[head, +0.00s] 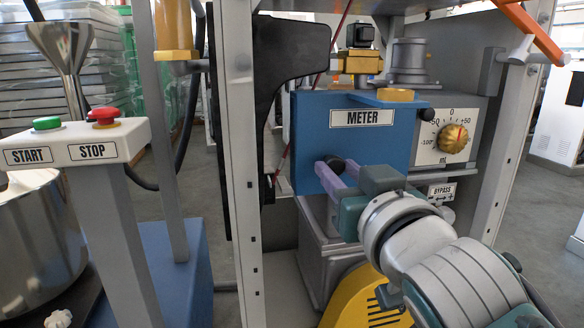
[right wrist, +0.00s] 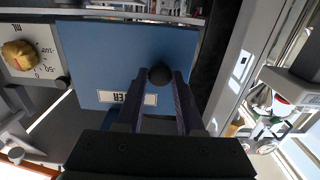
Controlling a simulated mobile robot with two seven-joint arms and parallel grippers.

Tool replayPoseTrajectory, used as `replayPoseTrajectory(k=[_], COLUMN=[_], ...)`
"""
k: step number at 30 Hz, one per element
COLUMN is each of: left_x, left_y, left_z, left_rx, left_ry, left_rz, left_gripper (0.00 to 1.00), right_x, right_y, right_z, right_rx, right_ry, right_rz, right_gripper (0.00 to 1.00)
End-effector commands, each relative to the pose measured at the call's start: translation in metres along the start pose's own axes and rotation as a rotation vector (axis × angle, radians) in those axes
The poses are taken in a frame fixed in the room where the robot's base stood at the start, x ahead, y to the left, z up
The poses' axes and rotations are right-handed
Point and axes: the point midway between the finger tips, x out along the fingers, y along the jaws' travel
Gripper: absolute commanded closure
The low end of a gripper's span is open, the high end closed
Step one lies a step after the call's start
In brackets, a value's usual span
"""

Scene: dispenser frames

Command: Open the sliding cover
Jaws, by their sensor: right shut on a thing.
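The sliding cover (head: 375,149) is a blue panel with a METER label, mounted inside the grey frame. It also fills the middle of the right wrist view (right wrist: 95,55). A round black knob (head: 337,162) sits near its lower left corner; the knob shows between the fingertips in the right wrist view (right wrist: 160,75). My right gripper (head: 334,171), with purple fingers, is shut on the knob. The cover hides what lies behind it. A second small black knob (head: 427,114) shows at the cover's right edge. My left gripper is not in view.
A dial (head: 454,138) with a brass knob is right of the cover, above a BYPASS label (head: 441,190). A frame post (head: 236,150) and a black bracket (head: 270,80) stand left. A START/STOP box (head: 75,141) is further left. An orange lever (head: 528,30) is upper right.

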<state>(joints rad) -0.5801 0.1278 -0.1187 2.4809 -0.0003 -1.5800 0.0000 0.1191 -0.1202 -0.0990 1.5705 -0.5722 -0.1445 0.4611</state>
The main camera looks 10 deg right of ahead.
Motion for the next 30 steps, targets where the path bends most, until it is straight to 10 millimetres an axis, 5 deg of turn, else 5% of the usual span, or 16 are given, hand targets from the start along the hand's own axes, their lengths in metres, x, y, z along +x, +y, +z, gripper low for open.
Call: replayPoseTrajectory(k=[8,9,16,25,30], left_x=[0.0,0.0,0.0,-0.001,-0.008], left_y=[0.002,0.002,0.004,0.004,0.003], left_z=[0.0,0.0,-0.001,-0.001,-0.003], left_rx=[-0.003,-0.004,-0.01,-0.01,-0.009], left_ry=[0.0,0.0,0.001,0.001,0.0], left_rz=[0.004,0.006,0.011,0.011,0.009], left_gripper=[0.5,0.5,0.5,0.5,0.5], right_x=[0.0,0.0,0.0,-0.002,-0.019], right_y=[0.0,0.0,0.001,0.0,0.0], right_z=[-0.001,-0.001,0.0,0.0,-0.001], right_rx=[0.0,-0.001,-0.001,-0.001,0.001], right_ry=[0.001,0.001,0.0,-0.001,-0.004], right_rz=[0.0,0.001,0.001,0.001,0.001], right_gripper=[1.0,0.6,0.34,0.33,0.33])
